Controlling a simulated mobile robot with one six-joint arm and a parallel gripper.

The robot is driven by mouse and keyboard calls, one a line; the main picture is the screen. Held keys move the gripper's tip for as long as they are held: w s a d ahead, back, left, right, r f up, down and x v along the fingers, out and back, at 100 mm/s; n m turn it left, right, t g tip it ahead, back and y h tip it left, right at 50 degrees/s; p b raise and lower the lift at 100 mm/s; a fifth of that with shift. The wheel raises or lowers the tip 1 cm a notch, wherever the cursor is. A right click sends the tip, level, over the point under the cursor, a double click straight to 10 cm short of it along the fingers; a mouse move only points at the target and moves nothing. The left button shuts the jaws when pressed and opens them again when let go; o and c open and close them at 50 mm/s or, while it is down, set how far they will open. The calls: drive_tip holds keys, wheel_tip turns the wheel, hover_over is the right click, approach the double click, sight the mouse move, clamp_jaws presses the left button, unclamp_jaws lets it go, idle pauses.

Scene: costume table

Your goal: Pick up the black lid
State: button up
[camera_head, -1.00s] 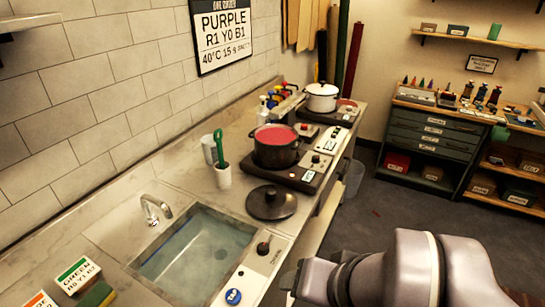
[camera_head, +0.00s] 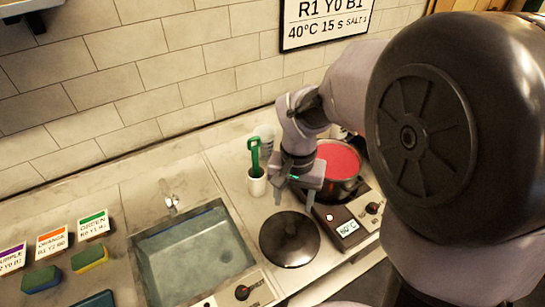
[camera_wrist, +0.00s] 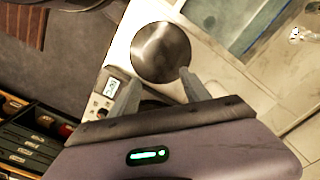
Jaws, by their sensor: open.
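The black lid (camera_head: 289,243) is round with a knob on top. It lies on the counter between the sink and the hot plate. My gripper (camera_head: 294,199) is open and empty, its fingers pointing down, above and behind the lid in the head view. In the wrist view the lid (camera_wrist: 161,50) shows just beyond the fingertips of my gripper (camera_wrist: 156,86), apart from them.
A pot of red liquid (camera_head: 337,163) stands on the hot plate (camera_head: 345,228), close to my gripper. The sink (camera_head: 195,252) is left of the lid. Sponges and label cards stand far left.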

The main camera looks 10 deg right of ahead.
drive_tip(key=b, duration=0.3)
hover_over(291, 229)
drive_tip(key=f, duration=0.9)
drive_tip(key=shift+s+a+f, duration=0.2)
drive_tip(key=f+b, duration=0.1)
drive_tip(key=f, duration=0.1)
drive_tip(key=f+b, duration=0.1)
drive_tip(key=f, duration=0.2)
drive_tip(key=shift+w+d+f, duration=0.1)
drive_tip(key=shift+w+d, duration=0.05)
drive_tip(key=shift+w, duration=0.05)
drive_tip(key=shift+r, duration=0.2)
drive_tip(key=shift+c, duration=0.2)
clamp_jaws()
